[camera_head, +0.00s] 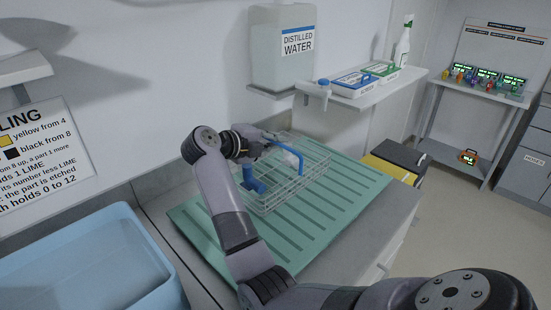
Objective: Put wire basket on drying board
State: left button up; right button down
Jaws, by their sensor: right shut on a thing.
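The wire basket (306,180) is a pale wire frame with blue handle parts. It is over the middle of the green grooved drying board (340,208). I cannot tell whether its bottom touches the board. My right gripper (272,139) is at the basket's far left side, shut on the basket near a blue handle. My own wrist hides part of the grip and of the basket's left end. My left gripper is out of view.
A light blue tub (85,262) stands at lower left. A distilled water container (282,50) sits on a bracket behind the board. The board's right part is clear.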

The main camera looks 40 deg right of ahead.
send_over(275, 176)
notch_tip(275, 176, down, 6)
jog(key=shift+w+d+r, duration=0.1)
jog(key=shift+w, duration=0.05)
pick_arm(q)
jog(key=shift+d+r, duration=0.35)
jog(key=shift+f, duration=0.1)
pick_arm(e)
jog(key=c, duration=2.2)
grip_release()
jog(key=shift+f, duration=0.2)
jog(key=o, duration=0.4)
jog(key=shift+o, duration=0.2)
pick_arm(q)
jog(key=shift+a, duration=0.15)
pick_arm(e)
jog(key=shift+r, duration=0.1)
